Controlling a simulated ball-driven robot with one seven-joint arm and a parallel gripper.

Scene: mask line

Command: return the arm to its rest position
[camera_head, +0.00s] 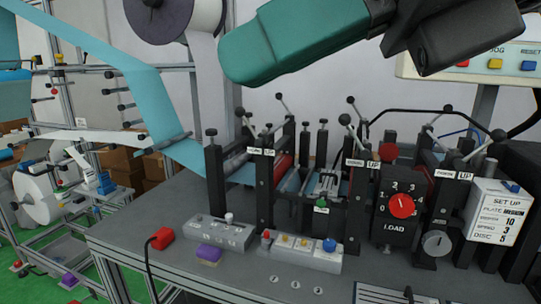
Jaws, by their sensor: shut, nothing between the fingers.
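A part of my own arm (290,40) crosses the top of the head view, above the machine line. It has a green, rounded section reaching left and dark, blocky joints at the upper right. It is raised clear of the bench, with the white wall behind it. I make out no gripper fingers in this view.
Below my arm stands a machine with black posts, levers and a red LOAD dial (401,205). A white SET UP box (499,212) is at right. Small control boxes (301,250) sit on the grey bench (205,281). A blue web (140,85) runs down from the upper left.

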